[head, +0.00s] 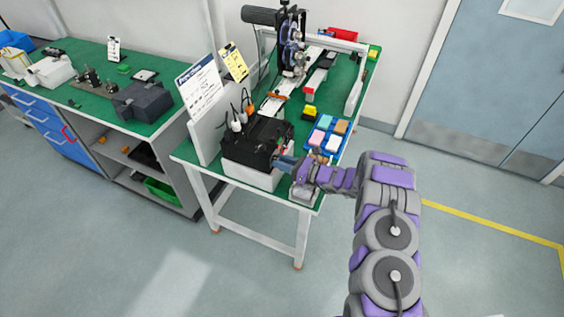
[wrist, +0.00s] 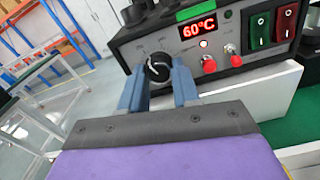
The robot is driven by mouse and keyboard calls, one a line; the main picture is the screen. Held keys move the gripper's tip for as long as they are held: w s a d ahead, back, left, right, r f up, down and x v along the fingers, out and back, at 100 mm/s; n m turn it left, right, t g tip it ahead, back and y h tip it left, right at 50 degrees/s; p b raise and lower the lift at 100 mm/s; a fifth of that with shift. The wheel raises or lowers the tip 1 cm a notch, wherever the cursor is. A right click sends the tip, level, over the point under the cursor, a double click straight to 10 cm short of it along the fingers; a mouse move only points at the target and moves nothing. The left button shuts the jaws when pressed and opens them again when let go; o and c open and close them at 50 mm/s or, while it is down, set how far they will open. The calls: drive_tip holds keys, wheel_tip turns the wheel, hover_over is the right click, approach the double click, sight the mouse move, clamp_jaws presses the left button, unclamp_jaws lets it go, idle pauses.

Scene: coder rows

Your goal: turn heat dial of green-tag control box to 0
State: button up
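The control box (wrist: 262,62) is black, with a green tag (wrist: 195,10) on its upper edge and a red display (wrist: 199,28) reading 60°C. Its heat dial (wrist: 158,68) is a round black knob with a white mark, left of the display. My gripper (wrist: 160,72) has its two blue fingers on either side of the dial, which fills the gap between them. Contact with the dial cannot be made out. In the head view my gripper (head: 285,163) reaches the front of the black box (head: 257,138) from the right. The arm hides part of the box's front there.
Two red buttons (wrist: 209,64) and green and red rocker switches (wrist: 274,25) sit right of the dial. The box stands on a white block (head: 250,174) at the near end of the green bench. A blue tray (head: 327,137) lies close behind my gripper. Open floor lies right.

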clamp_jaws()
drive_tip(key=shift+d, duration=0.1)
drive_tip(key=shift+n+b, duration=0.3)
drive_tip(key=shift+n, duration=0.2)
drive_tip(key=n+b, duration=1)
drive_tip(key=n, duration=0.8)
drive_tip(key=shift+f+n, duration=0.15)
drive_tip(key=shift+n, duration=0.25)
drive_tip(key=shift+s, duration=0.1)
idle(0.5)
drive_tip(key=shift+o, duration=1.7)
unclamp_jaws()
